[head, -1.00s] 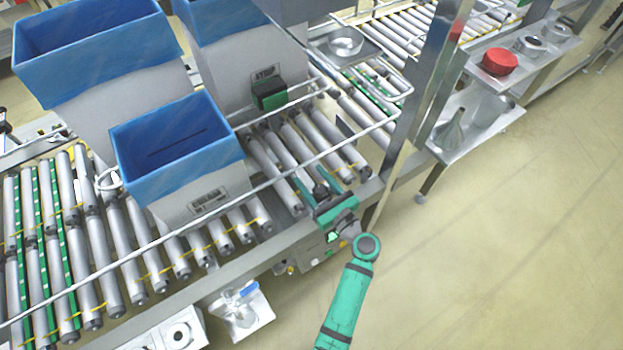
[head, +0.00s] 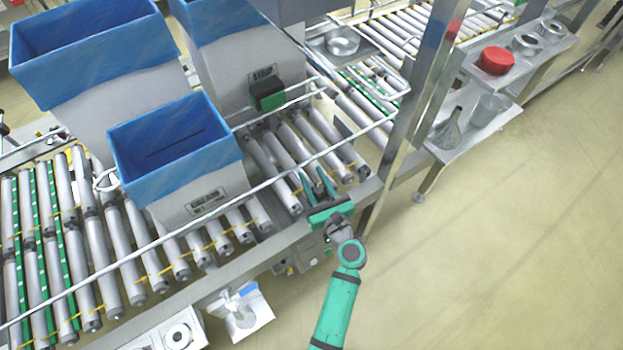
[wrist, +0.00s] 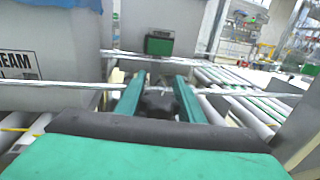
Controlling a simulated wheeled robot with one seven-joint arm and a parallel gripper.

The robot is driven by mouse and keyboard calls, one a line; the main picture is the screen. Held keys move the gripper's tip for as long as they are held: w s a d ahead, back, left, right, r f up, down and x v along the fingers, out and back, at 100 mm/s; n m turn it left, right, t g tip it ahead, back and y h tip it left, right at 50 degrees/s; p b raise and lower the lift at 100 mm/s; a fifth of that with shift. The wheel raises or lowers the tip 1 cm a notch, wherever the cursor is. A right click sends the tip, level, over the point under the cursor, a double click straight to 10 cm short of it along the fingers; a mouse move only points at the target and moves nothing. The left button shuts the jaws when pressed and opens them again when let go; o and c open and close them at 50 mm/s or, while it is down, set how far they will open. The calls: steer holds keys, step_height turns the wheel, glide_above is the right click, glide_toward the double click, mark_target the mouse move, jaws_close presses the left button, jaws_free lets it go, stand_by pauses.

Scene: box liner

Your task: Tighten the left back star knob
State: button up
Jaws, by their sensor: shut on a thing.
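My gripper (head: 319,180) is green and reaches over the near edge of the roller conveyor, beside the near guide rail. In the wrist view, its two green fingers (wrist: 158,84) stand on either side of a dark, lobed star knob (wrist: 158,102) and are shut on it. The knob is small and partly hidden by the fingers and the palm. In the head view the knob cannot be made out behind the gripper. I cannot tell from these frames which of the star knobs it is.
A blue-lined carton (head: 178,150) stands on the rollers left of my gripper, with larger lined cartons behind. A metal guide rail (head: 250,192) runs close by the fingers. A dark green block (head: 268,95) sits beyond. A steel post (head: 425,110) rises to the right; floor there is clear.

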steer(key=shift+w+d+m+t+h, duration=0.1)
steer(key=shift+d+m+t+h, duration=0.25)
steer(key=shift+m+h, duration=0.95)
steer(key=shift+w+d+m+t+h, duration=0.1)
steer(key=shift+d+m+t+h, duration=0.2)
steer(key=shift+m+h, duration=1)
steer(key=shift+w+d+m+t+h, duration=0.1)
steer(key=shift+d+m+t+h, duration=0.25)
steer(key=shift+h, duration=1.75)
steer(key=shift+s+d+m+h, duration=0.1)
steer(key=shift+m+h, duration=0.2)
steer(key=shift+m, duration=0.05)
steer(key=shift+d+m+g+h, duration=0.15)
steer(key=shift+m+g+h, duration=0.15)
steer(key=shift+m+h, duration=0.5)
steer(key=shift+h, duration=0.3)
steer(key=shift+s+d+f+m+g+h, duration=0.1)
steer(key=shift+s+d+m+g+h, duration=0.45)
steer(key=shift+m+g+h, duration=1.95)
steer(key=shift+s+d+r+m+g+h, duration=0.1)
steer(key=shift+s+d+m+g+h, duration=0.4)
steer(key=shift+m+g+h, duration=2)
steer(key=shift+s+d+f+m+g+h, duration=0.1)
steer(key=shift+s+d+m+g+h, duration=0.45)
steer(key=shift+m+g+h, duration=1.9)
steer(key=shift+s+a+n+g+y, duration=0.1)
steer(key=shift+s+n+g+y, duration=0.2)
steer(key=shift+g+y, duration=0.4)
